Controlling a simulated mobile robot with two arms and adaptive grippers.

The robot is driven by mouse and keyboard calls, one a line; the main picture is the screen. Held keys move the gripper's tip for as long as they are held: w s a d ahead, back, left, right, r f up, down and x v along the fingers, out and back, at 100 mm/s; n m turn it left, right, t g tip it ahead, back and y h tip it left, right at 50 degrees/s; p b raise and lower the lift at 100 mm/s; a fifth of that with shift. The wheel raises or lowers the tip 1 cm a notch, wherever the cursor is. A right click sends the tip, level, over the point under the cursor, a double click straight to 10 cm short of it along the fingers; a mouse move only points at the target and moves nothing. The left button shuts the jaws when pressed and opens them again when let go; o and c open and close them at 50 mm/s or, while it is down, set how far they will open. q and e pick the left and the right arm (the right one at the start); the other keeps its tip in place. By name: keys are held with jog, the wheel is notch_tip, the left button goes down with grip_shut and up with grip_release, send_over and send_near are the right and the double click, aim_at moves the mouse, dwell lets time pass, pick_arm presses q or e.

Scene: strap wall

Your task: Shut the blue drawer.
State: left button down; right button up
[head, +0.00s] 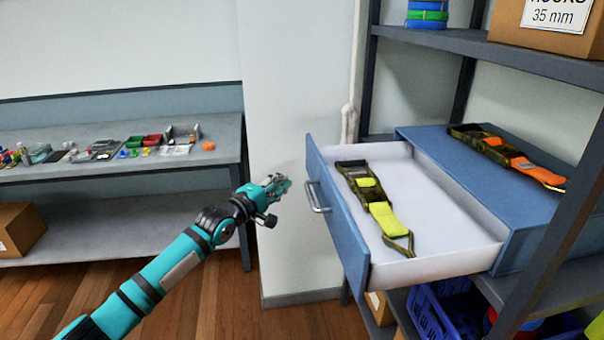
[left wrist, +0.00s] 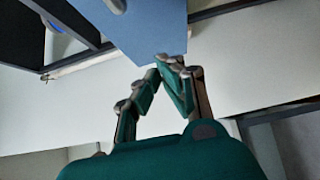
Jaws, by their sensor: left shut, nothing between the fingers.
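The blue drawer (head: 336,222) is pulled well out of its blue cabinet (head: 500,180) on the shelf rack. A metal bar handle (head: 317,197) is on its front. A camouflage strap with yellow-green parts (head: 378,208) lies inside on the white bottom. My left gripper (head: 280,184) is shut and empty, a little to the left of the drawer front and apart from it in the head view. In the left wrist view the shut fingertips (left wrist: 172,62) show at the lower edge of a blue panel (left wrist: 150,25), likely the drawer; I cannot tell whether they touch. My right gripper is not in view.
A camouflage and orange strap (head: 510,158) lies on top of the cabinet. A dark rack post (head: 545,235) stands at the right. A blue crate (head: 432,312) sits below the drawer. A grey bench (head: 110,172) with small items is at the left.

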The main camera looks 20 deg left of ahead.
aim_at(312, 169)
pick_arm(q)
jog(key=w+d+p, duration=0.1)
jog(key=w+d, duration=0.1)
jog(key=w+d+p, duration=0.1)
jog(key=w+d, duration=0.1)
jog(key=w, duration=0.1)
jog(key=shift+a, duration=0.1)
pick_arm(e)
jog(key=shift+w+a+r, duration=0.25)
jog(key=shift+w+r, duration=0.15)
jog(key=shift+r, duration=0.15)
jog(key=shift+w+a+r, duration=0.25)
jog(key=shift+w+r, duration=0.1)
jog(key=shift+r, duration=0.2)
